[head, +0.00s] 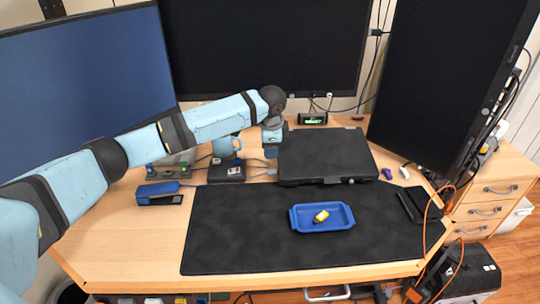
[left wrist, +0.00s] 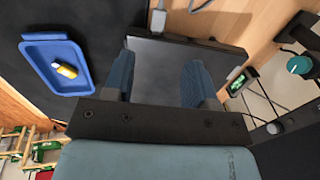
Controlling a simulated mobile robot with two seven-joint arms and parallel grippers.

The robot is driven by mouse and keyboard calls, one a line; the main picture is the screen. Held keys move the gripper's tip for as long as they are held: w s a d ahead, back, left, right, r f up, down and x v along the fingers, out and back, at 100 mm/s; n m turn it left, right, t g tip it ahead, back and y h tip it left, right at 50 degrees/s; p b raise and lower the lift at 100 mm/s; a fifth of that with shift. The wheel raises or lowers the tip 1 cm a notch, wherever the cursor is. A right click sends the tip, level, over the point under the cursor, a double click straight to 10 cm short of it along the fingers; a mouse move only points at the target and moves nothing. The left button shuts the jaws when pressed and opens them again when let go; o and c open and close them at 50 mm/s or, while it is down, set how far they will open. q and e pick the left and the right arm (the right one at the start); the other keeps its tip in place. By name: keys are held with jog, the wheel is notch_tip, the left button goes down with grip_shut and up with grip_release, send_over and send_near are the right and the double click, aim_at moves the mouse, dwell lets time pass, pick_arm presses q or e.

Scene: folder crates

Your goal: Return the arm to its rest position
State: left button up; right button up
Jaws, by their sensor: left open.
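My left arm reaches in from the left over the desk. My left gripper (head: 272,152) hangs by the left edge of the closed black laptop (head: 325,153). In the left wrist view, its two blue fingers (left wrist: 158,78) are apart, with nothing held between them. The dark laptop top (left wrist: 160,57) shows behind the fingers. My right gripper is in neither view.
A blue tray (head: 300,225) with a yellow object (head: 321,216) lies on the black desk mat (head: 235,240). Large monitors (head: 265,45) line the back. The mat's left part is clear.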

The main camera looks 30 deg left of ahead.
pick_arm(q)
jog(key=shift+v, duration=1.4)
